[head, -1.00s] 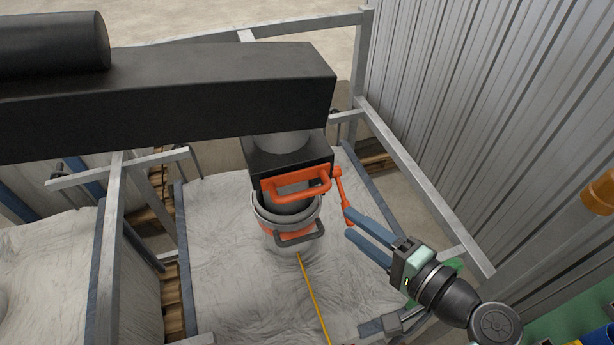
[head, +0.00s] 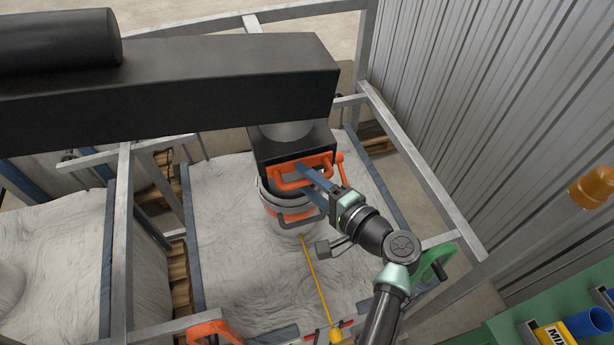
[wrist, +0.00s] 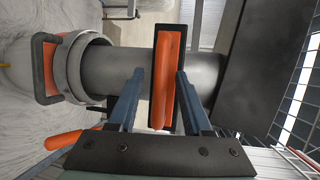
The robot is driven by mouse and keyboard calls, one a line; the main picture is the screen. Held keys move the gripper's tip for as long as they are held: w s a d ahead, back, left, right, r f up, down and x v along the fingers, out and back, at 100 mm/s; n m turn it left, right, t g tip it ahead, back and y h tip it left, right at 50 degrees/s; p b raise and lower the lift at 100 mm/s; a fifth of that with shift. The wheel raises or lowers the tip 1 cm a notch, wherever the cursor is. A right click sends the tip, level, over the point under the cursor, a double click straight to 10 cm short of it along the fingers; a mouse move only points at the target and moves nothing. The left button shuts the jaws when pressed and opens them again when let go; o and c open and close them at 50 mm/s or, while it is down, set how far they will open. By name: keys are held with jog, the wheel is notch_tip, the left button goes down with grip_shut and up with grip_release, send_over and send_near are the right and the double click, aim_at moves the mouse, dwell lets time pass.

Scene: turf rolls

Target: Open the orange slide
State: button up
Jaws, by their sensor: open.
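The orange slide (head: 276,177) has a loop-shaped handle at the front of the black box under the dark overhead beam. In the wrist view, the orange slide bar (wrist: 168,75) stands between my two blue fingers, with a gap on each side. My gripper (head: 299,179) is open at the handle, and it also shows in the wrist view (wrist: 160,76). The fingers partly cover the handle in the head view. An orange lever (head: 341,166) sits at the box's right side.
A grey spout with a ring collar (head: 268,197) and a black-and-orange handle hangs below the slide. A yellow cord (head: 318,282) hangs in front. Metal frame posts (head: 123,250) stand around the white bag (head: 235,270). A corrugated wall (head: 500,120) is at right.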

jog(key=shift+c, duration=0.3)
grip_shut()
dwell(1.2)
